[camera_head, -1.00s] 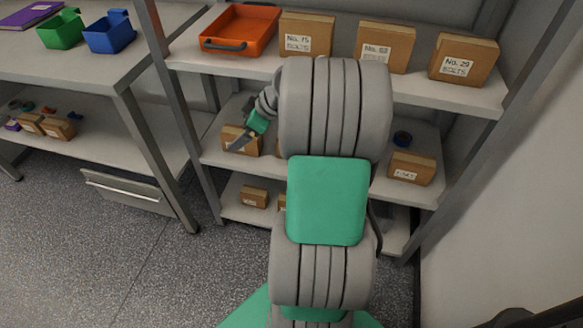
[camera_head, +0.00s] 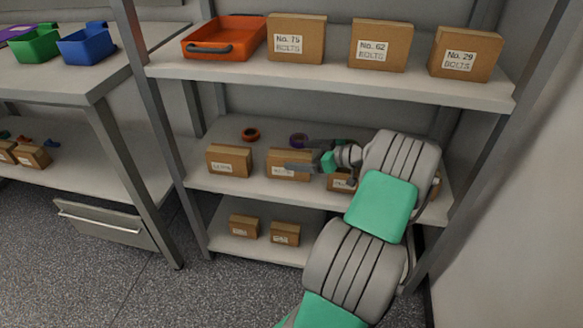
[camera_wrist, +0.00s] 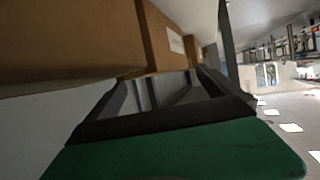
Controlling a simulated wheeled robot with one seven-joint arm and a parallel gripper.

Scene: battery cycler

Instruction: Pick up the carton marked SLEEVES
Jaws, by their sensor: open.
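I cannot read SLEEVES on any label; the middle-shelf lettering is too small. That shelf holds a left carton (camera_head: 229,161), a second carton (camera_head: 279,160), a third carton (camera_head: 340,182) partly behind my arm, and a right carton (camera_head: 435,186) mostly hidden by it. My gripper (camera_head: 300,168) is open, in front of the second carton's right part. In the wrist view my gripper (camera_wrist: 160,78) points along the carton fronts, with a large plain brown carton face (camera_wrist: 70,40) close at upper left and a labelled carton (camera_wrist: 172,40) beyond. Contact cannot be told.
The top shelf (camera_head: 350,85) holds an orange tray (camera_head: 225,30) and three BOLTS cartons. An orange ring (camera_head: 251,134) and a purple ring (camera_head: 298,140) lie behind the middle cartons. Two small cartons sit on the bottom shelf (camera_head: 255,250). A metal post (camera_head: 150,100) stands left.

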